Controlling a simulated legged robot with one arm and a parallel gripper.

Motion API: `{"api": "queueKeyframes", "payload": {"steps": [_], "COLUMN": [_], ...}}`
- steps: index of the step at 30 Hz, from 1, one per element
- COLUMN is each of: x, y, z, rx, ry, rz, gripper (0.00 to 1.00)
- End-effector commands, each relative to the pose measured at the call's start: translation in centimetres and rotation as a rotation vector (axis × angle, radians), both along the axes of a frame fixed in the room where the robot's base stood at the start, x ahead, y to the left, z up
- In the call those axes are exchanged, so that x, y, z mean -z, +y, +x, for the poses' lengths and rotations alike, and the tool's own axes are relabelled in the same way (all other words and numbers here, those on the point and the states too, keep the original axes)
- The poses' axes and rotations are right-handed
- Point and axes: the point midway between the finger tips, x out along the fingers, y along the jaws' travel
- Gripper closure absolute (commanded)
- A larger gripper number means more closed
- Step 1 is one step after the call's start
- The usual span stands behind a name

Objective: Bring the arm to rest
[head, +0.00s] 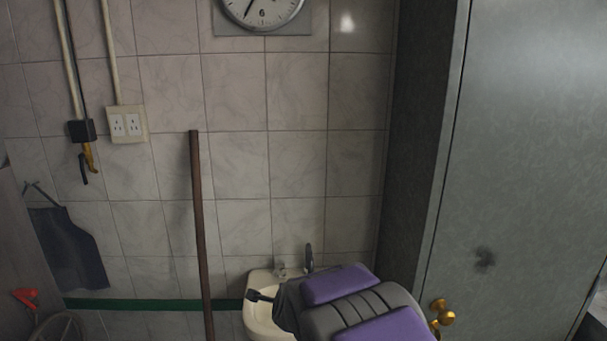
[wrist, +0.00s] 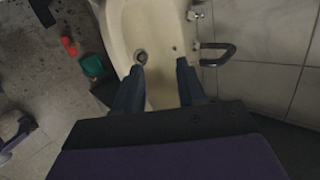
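My arm, grey with purple pads, reaches in from the bottom of the head view. My gripper (head: 264,297) shows at its left end, in front of the cream sink. In the wrist view, the two dark fingers of my gripper (wrist: 159,78) stand apart with nothing between them. The sink basin (wrist: 160,40) with its drain lies beyond the fingertips. Part of the sink (head: 258,318) is hidden behind my arm in the head view.
A grey metal door (head: 530,150) with a brass knob (head: 441,316) stands at the right. A brown pole (head: 200,230) leans near the tiled wall. A dark apron (head: 68,245) hangs at the left. In the wrist view, a green object (wrist: 93,67) lies left of the sink.

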Motion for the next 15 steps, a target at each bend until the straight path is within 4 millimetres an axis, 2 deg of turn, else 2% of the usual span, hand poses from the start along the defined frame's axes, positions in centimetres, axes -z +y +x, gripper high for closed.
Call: {"api": "queueKeyframes", "payload": {"steps": [3,8,15], "x": [-1.6,-2.5,-3.7], "y": [-2.3,-5.3,-10.1], "z": [-4.0,-10.6,-21.7], "rx": [-0.153,-0.386,-0.757], "ry": [0.066,0.174,0.325], "rz": [-0.125,-0.288,-0.49], "gripper": [0.6,0.6,0.6]}}
